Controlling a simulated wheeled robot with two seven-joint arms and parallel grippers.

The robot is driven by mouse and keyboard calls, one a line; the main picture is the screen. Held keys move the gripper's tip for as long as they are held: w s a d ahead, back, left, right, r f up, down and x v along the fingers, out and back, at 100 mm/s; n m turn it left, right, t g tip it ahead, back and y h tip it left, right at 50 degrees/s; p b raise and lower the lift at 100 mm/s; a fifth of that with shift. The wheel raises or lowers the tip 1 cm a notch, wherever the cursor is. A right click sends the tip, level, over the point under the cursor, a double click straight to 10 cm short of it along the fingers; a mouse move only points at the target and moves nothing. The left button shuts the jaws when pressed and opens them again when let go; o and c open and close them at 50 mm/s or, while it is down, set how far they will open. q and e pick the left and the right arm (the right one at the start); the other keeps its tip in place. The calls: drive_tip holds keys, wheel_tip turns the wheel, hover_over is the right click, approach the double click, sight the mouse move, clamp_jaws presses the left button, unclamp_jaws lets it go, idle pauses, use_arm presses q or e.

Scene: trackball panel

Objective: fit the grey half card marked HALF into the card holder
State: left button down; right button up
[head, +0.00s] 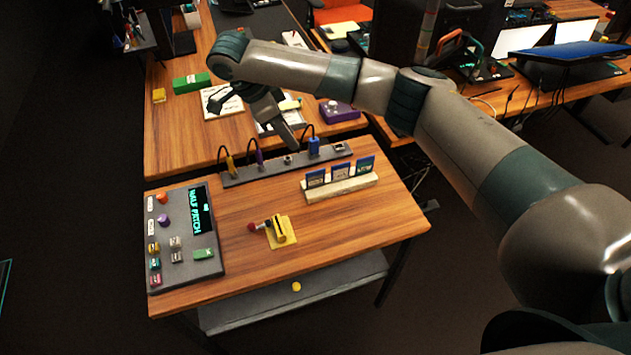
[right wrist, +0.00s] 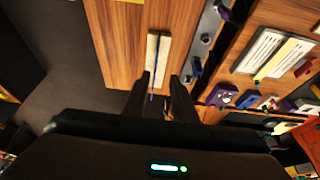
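The cream card holder (head: 345,188) stands on the right part of the wooden table, with three small cards upright in it. The left card (head: 316,179), middle card (head: 340,173) and right card (head: 365,166) show blue and pale faces. Their print is too small to read, so I cannot tell which is the grey HALF card. My right gripper (head: 285,130) hangs above the back of the table, behind and left of the holder. In the right wrist view its fingers (right wrist: 154,104) are apart, with the holder (right wrist: 153,50) between and beyond them. My left gripper is not in view.
A dark panel (head: 179,268) with knobs and a display reading HALF PATCH stands at left. A grey socket strip (head: 262,172) with plugs runs along the back. A yellow piece with a red-tipped lever (head: 281,231) sits mid-table. The right front table is clear.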

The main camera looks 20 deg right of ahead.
drive_tip(key=shift+f, duration=0.15)
drive_tip(key=p, duration=0.2)
approach(316, 174)
drive_tip(key=x, duration=0.2)
drive_tip(key=w+x, duration=0.1)
drive_tip(key=x, duration=0.2)
drive_tip(key=shift+a, duration=0.1)
idle(0.4)
drive_tip(key=shift+s+d+f, duration=0.15)
drive_tip(key=shift+d+f, duration=0.1)
drive_tip(key=x, duration=0.1)
drive_tip(key=p+x, duration=0.1)
drive_tip(key=x, duration=0.1)
drive_tip(key=shift+s+p, duration=0.3)
drive_tip(key=shift+p, duration=0.05)
drive_tip(key=shift+d+f, duration=0.2)
drive_tip(key=shift+f, duration=0.5)
drive_tip(key=shift+c, duration=0.3)
